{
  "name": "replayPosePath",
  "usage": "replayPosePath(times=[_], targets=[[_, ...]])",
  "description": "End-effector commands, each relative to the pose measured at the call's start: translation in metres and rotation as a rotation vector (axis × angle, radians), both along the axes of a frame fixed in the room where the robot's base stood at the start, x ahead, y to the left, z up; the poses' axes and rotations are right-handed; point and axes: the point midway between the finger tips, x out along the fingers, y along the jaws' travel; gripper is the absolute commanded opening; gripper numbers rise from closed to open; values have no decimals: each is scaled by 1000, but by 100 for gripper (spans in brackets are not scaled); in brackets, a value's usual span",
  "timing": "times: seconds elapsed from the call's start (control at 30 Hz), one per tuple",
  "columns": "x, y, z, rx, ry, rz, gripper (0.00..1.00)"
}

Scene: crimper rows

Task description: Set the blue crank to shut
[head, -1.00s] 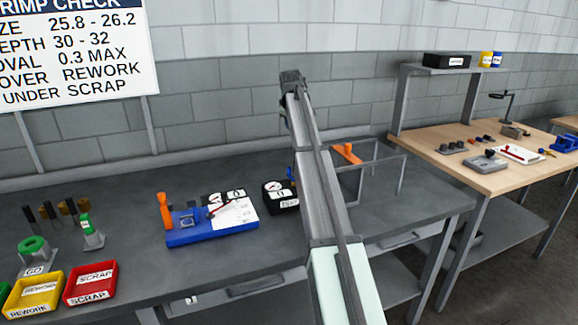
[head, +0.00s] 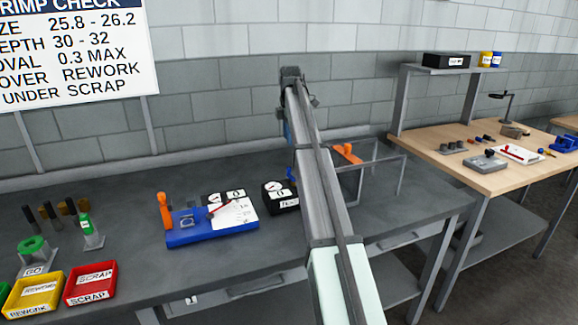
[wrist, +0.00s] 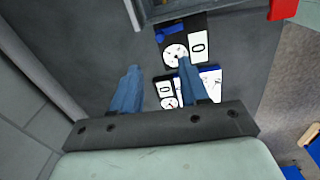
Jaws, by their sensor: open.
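The blue crank (wrist: 172,29) shows in the wrist view as a short blue bar on the black gauge box (wrist: 169,46), which has a round dial and a "0" label. The crank lies beyond the fingertips in the wrist view, and no touch shows. In the head view a bit of the blue gripper (head: 287,131) shows left of my arm, above the box.
A blue fixture (head: 190,238) with an orange lever and gauges stands left of the box. A grey open frame (head: 402,172) with an orange handle (head: 347,152) stands to the right. Red (head: 91,284) and yellow (head: 35,292) bins sit at the front left.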

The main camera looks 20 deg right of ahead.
Motion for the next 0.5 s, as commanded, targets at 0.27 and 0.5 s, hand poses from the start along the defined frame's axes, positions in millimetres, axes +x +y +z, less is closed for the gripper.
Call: replayPosePath(times=[0.27,0.5], targets=[[1,0,-49,0,2,-2,44],[3,0,-89,0,0,-2,44]])
